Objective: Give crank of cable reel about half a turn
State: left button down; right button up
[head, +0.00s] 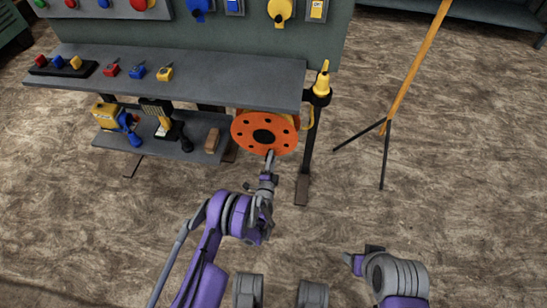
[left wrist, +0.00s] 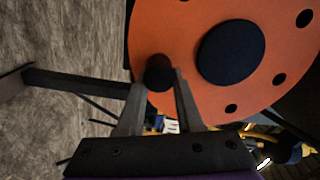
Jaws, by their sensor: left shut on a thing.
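The cable reel (head: 248,125) is an orange disc with a black hub and dark holes, under the right end of the bench. In the left wrist view the reel's orange face (left wrist: 180,30) fills the upper right. Its crank handle (left wrist: 158,68) is a short dark knob standing off the face near the rim, at the lower left of the hub. My left gripper (head: 270,157) is at the lower edge of the reel. In the left wrist view its two fingers (left wrist: 160,88) are shut on the crank handle, one on each side.
The grey bench (head: 200,75) carries small coloured padlocks, with a lower shelf (head: 200,128) holding tools and a brown block. A dark post (head: 312,130) with a yellow lamp-like top stands right of the reel. A tripod with an orange pole (head: 410,75) stands farther right. Floor in front is clear.

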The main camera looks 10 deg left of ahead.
pick_arm(q)
jog(key=shift+a+f+m, duration=0.2)
jog(key=shift+a+m, duration=0.45)
jog(key=shift+m, duration=0.1)
jog(key=shift+a+f+m, duration=0.15)
jog(key=shift+a+m, duration=0.45)
jog(key=shift+m, duration=0.15)
pick_arm(e)
jog(key=shift+a, duration=0.45)
pick_arm(q)
jog(key=c, duration=0.6)
grip_release()
jog(key=shift+o, duration=0.2)
